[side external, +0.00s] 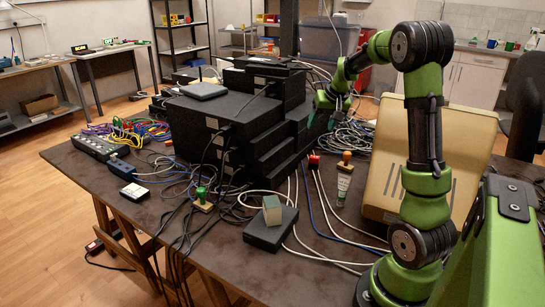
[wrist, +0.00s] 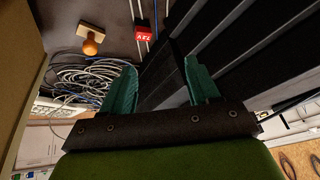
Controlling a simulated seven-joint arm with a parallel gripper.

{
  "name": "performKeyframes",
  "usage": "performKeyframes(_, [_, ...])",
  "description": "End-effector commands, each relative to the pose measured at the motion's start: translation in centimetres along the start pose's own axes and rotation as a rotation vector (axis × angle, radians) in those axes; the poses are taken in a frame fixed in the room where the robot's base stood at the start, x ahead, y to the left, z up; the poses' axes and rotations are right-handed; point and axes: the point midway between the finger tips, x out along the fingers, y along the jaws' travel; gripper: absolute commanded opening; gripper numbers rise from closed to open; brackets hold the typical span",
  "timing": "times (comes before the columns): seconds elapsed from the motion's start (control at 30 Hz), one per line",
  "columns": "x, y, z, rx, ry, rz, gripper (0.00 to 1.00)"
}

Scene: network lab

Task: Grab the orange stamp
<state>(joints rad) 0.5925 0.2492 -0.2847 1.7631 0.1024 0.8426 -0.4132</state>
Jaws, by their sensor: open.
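The orange stamp (side external: 347,157) has a round orange knob on a pale base and stands on the dark table, right of the stacked black boxes. In the wrist view the orange stamp (wrist: 92,44) is at the upper left, outside the jaws. My gripper (wrist: 161,64) is open, its two teal fingers apart with nothing held between them. In the side external view my gripper (side external: 322,112) is beside the black stack, behind and above the stamp; its fingers are partly hard to make out there.
A red block (side external: 313,161) sits left of the stamp; this red block (wrist: 146,36) also shows in the wrist view. A tube (side external: 343,185) lies in front of the stamp. Stacked black boxes (side external: 225,120), a beige case (side external: 440,160), loose cables (side external: 352,138) and a green stamp (side external: 202,199) crowd the table.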

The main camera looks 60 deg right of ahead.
Motion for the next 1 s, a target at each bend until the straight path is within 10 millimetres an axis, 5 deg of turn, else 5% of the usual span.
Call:
performKeyframes(0.03, [1.8,3.4,-1.1,0.025,-0.01,0.048,0.6])
performKeyframes(0.1, [3.5,7.0,-2.0,0.041,-0.017,0.097,0.6])
performKeyframes(0.3, [6.1,12.9,-2.8,0.057,-0.034,0.176,0.6])
performKeyframes(1.0, [13.8,14.7,0.2,0.056,-0.038,0.183,0.6])
